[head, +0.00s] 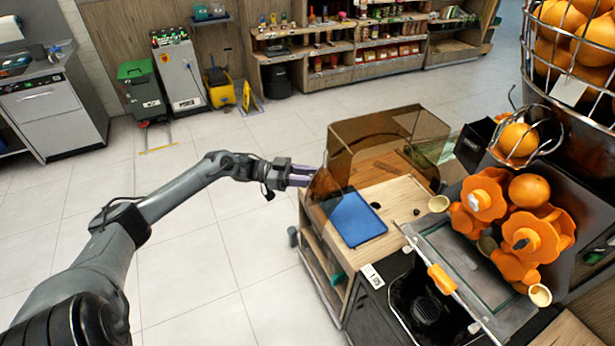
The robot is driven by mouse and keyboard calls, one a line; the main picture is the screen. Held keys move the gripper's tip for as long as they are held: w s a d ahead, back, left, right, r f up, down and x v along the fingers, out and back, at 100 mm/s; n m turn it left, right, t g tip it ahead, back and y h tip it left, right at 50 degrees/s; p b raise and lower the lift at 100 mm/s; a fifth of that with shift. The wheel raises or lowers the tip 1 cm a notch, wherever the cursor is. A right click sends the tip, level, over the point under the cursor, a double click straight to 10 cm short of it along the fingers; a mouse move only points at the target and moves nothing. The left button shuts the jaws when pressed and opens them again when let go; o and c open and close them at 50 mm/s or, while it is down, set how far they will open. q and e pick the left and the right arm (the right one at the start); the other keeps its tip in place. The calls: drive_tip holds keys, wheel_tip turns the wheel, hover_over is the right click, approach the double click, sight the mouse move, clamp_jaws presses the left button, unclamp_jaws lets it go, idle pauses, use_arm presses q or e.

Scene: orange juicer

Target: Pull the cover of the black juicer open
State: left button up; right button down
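The black juicer (586,262) stands at the right, with orange squeezing wheels (530,240) and an orange fruit between them. Its clear cover (482,262) lies in front of and below the wheels, with a pale bar and an orange handle (441,279) along its near-left edge. I cannot tell how far the cover stands open. My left gripper (303,176) is left of the counter, beside the tinted guard and well away from the handle. Its purple fingers look close together, but their gap is unclear. My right gripper is out of view.
A tinted see-through guard (385,130) stands on the wooden counter, between my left gripper and the juicer. A blue board (355,218) lies on the counter. A wire basket (575,60) of oranges tops the juicer. Open floor (200,250) surrounds my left arm.

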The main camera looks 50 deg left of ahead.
use_arm(q)
drive_tip(key=v, duration=1.1)
idle(0.4)
